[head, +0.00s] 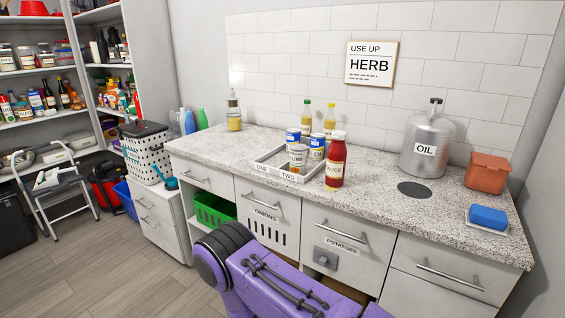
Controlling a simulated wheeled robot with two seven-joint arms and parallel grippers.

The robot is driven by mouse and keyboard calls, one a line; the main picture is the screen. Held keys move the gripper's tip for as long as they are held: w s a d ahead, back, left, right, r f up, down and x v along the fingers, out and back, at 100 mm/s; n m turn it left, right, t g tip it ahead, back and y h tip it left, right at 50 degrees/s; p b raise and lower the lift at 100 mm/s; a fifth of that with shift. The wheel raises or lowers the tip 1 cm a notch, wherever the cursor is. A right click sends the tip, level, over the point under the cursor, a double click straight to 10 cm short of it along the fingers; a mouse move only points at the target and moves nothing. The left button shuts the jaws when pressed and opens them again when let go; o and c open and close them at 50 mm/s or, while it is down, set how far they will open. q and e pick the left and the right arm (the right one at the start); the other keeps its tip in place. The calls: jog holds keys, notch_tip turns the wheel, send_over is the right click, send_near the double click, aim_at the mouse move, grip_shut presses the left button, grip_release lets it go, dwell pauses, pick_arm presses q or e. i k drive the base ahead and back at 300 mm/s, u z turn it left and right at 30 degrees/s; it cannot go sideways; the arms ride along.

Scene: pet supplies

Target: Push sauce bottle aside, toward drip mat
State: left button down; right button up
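The red sauce bottle (335,166) with a white cap stands upright on the speckled counter, near its front edge. It is at the right end of a white tray (286,178) labelled ONE and TWO; whether they touch I cannot tell. The dark round drip mat (414,189) lies flat on the counter to the right of the bottle, with bare counter between them. Neither of my grippers shows; only a purple arm link of mine is in view at the bottom, below the counter front.
Several cans (298,157) stand in the tray, with two yellow bottles (329,117) behind. A metal OIL canister (428,140) stands behind the mat. An orange container (488,172) and a blue sponge (488,217) on a dish are at the right.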

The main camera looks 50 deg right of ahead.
aim_at(337, 151)
jog(key=i, duration=1.5)
jog(key=z, duration=3.35)
